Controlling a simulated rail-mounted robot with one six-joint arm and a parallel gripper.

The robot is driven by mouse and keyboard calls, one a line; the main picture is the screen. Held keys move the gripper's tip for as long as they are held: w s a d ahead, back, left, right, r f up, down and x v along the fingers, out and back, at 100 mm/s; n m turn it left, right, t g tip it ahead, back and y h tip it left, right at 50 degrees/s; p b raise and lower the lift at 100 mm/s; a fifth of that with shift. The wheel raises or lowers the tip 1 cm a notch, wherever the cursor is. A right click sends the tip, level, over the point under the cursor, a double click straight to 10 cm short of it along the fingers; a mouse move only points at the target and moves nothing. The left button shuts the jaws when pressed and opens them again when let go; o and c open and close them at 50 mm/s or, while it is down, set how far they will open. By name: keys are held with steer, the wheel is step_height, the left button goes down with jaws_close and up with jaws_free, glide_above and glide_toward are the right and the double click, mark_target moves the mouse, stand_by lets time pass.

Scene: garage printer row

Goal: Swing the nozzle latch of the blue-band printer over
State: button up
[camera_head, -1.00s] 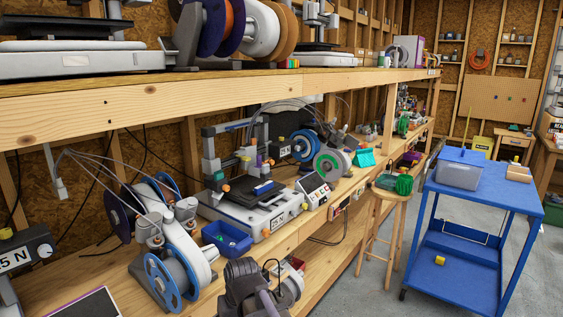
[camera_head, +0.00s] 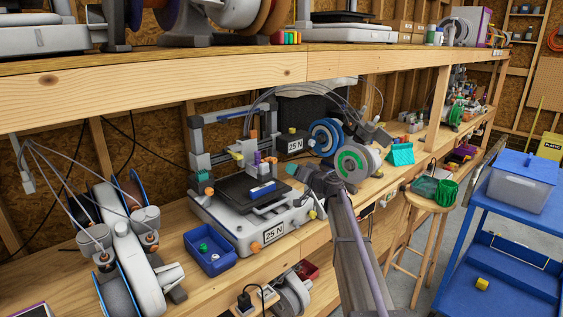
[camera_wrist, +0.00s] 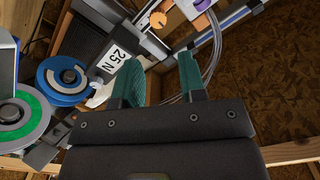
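The printer with a blue strip along its top beam (camera_head: 232,115) stands on the bench in the middle of the head view. Its print head (camera_head: 262,162) carries small purple, orange and yellow parts; I cannot tell which is the nozzle latch. My gripper (camera_head: 297,171) is at the printer's right side, above the front of its base. In the wrist view my gripper (camera_wrist: 158,78) has its two teal fingers wide apart with nothing between them. A purple and white part (camera_wrist: 197,5) of the print head and an orange knob (camera_wrist: 158,20) show beyond the fingertips, apart from them.
A blue bin (camera_head: 210,252) stands at the printer's front left, with a spool unit (camera_head: 125,245) farther left. Blue and green spools (camera_head: 352,163) stand to the right. The upper shelf (camera_head: 170,90) runs above the printer. A stool (camera_head: 430,201) and a blue cart (camera_head: 490,260) stand at the right.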

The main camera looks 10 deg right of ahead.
mark_target(275, 161)
steer(key=x, duration=1)
steer(key=shift+w, duration=0.25)
steer(key=shift+d, duration=0.1)
steer(key=c, duration=0.7)
steer(key=shift+o, duration=0.2)
steer(key=shift+f, duration=0.15)
steer(key=f+m+b, duration=0.1)
steer(key=m, duration=0.2)
steer(key=w+d+f+m+b, duration=0.1)
steer(key=f+m+b, duration=0.1)
steer(key=m, duration=0.2)
steer(key=d+f+m+b, duration=0.1)
steer(key=f+m+b, duration=0.1)
steer(key=m, duration=0.2)
steer(key=shift+w+d, duration=0.2)
steer(key=shift+d, duration=0.05)
steer(key=shift+a+f+m+b, duration=0.1)
steer(key=shift+f+m+b, duration=0.25)
steer(key=shift+m, duration=0.5)
steer(key=shift+d+f+m+b, duration=0.1)
steer(key=shift+f+m+b, duration=0.2)
steer(key=shift+m, duration=0.5)
steer(key=shift+a+f+m+b, duration=0.1)
steer(key=shift+f+m+b, duration=0.2)
steer(key=shift+m, duration=0.55)
steer(key=shift+s, duration=0.1)
